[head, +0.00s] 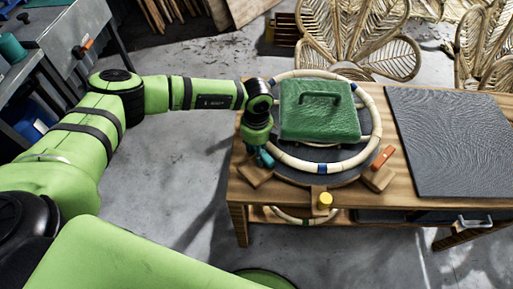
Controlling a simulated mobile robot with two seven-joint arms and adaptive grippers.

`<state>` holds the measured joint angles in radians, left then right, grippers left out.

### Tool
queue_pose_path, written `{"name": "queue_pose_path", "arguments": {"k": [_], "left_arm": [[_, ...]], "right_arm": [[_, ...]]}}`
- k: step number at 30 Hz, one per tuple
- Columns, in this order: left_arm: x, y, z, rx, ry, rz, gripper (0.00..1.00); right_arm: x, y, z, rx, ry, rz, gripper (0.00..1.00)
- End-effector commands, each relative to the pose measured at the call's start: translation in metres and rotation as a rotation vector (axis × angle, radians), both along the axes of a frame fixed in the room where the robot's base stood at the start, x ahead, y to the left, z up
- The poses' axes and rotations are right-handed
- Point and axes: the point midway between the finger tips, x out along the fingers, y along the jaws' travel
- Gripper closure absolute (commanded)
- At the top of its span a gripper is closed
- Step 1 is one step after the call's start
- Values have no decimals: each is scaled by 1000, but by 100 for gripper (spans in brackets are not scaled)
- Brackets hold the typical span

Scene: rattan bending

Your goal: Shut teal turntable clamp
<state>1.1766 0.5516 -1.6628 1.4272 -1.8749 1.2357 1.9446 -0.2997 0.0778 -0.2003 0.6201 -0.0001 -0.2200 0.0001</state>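The teal turntable clamp (266,158) sits at the left front of the dark round turntable (345,176), on a small wooden block. It is partly covered by my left gripper, so its lever position is hard to make out. My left gripper (256,146) points down at it from just above and to the left, touching or very near it. Its fingers are too small and hidden to tell open from shut. My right gripper is not in view.
An orange clamp (383,158) stands at the turntable's right and a yellow knob (325,200) at its front. A dark textured mat (450,140) covers the wooden table's right side. Rattan chairs (350,35) stand close behind. A grey workbench (60,40) is at far left.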

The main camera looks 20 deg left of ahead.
Motion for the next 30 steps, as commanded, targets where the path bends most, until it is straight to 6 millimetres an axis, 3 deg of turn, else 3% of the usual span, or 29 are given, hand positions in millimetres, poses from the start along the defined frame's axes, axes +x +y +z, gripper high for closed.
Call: {"name": "queue_pose_path", "arguments": {"k": [30], "left_arm": [[10,-4,-5,-1,-2,-900,95]], "right_arm": [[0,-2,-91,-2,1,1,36]]}}
